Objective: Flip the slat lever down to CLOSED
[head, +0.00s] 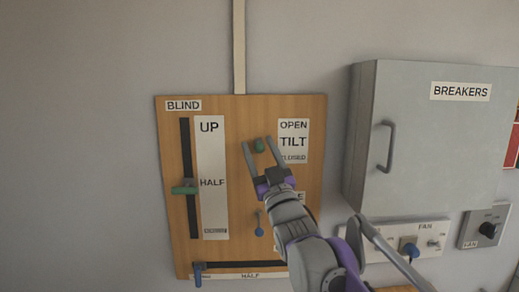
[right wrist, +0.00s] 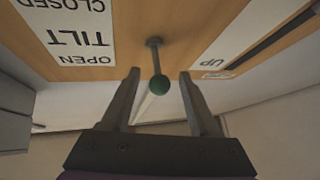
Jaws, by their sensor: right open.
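The slat lever has a green ball knob (head: 259,146) on a thin stem and sits beside the OPEN / TILT / CLOSED label (head: 293,141) on the wooden blind panel (head: 170,250). In the right wrist view, which looks upside down, the knob (right wrist: 160,85) stands out from the panel and leans toward the OPEN end. My right gripper (head: 257,142) is open, with one finger on each side of the knob. In the wrist view (right wrist: 160,74) a gap shows between the knob and both fingers. My left gripper is not in view.
A vertical slot with a green slider handle (head: 184,190) is to the left. A small blue-tipped lever (head: 259,231) hangs below, and a blue handle (head: 198,275) sits on a horizontal slot at the bottom. The grey breakers cabinet (head: 430,150) juts out at right, above fan switches (head: 408,246).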

